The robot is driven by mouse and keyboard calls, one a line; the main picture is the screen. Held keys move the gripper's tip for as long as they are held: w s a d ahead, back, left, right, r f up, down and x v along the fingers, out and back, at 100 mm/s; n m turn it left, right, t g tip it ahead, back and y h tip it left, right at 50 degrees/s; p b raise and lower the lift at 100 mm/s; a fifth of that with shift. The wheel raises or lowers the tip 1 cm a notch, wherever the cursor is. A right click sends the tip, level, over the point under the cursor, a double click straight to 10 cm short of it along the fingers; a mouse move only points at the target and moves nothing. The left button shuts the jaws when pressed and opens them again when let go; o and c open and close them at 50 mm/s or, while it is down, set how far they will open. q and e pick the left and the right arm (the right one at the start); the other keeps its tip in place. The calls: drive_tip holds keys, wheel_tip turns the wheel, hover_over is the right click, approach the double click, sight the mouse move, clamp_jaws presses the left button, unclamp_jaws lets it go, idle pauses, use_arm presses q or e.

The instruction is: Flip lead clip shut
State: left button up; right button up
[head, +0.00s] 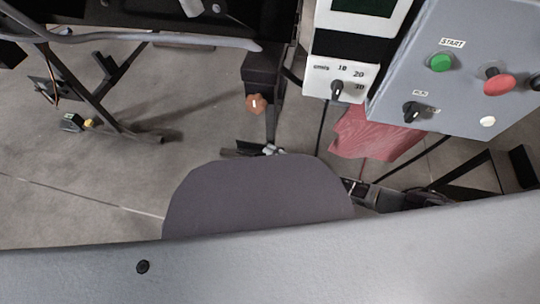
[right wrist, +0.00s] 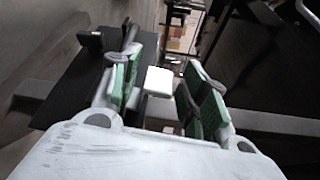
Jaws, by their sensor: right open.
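My right gripper (right wrist: 163,72) is in the right wrist view. Its two green-padded fingers stand apart, with nothing seen clamped between them. A small white square piece shows in the gap; I cannot tell whether it is part of the gripper or lies beyond it. I cannot make out a lead clip in either view. In the head view, the right gripper is not clear among the dark parts at the lower right. My left gripper is not in view.
A grey control box (head: 419,68) with a green START button (head: 440,62) and a red button (head: 498,84) stands at upper right. A white panel with a speed knob (head: 337,88) adjoins it. A red cloth-like piece (head: 375,137) hangs below.

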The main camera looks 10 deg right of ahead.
drive_tip(key=shift+w+a, duration=0.1)
drive_tip(key=shift+a, duration=0.05)
drive_tip(key=shift+c, duration=0.3)
drive_tip(key=c, duration=0.9)
drive_tip(key=shift+s+a+f+n+t+b, duration=0.2)
drive_tip(key=shift+f+n+t+b, duration=0.15)
drive_tip(key=shift+n+b, duration=0.4)
drive_tip(key=shift+s+a+f+n+t+y, duration=0.15)
drive_tip(key=shift+f+n+y, duration=0.15)
drive_tip(key=shift+n, duration=0.45)
drive_tip(key=shift+s+d+f+n+t+y, duration=0.1)
drive_tip(key=shift+f+n+y, duration=0.2)
drive_tip(key=shift+n, duration=0.45)
drive_tip(key=shift+s+a+f+n+t+y, duration=0.1)
drive_tip(key=shift+s+f+n+y, duration=0.1)
drive_tip(key=shift+n+y, duration=0.4)
drive_tip(key=shift+f+n, duration=0.2)
drive_tip(key=shift+n, duration=0.45)
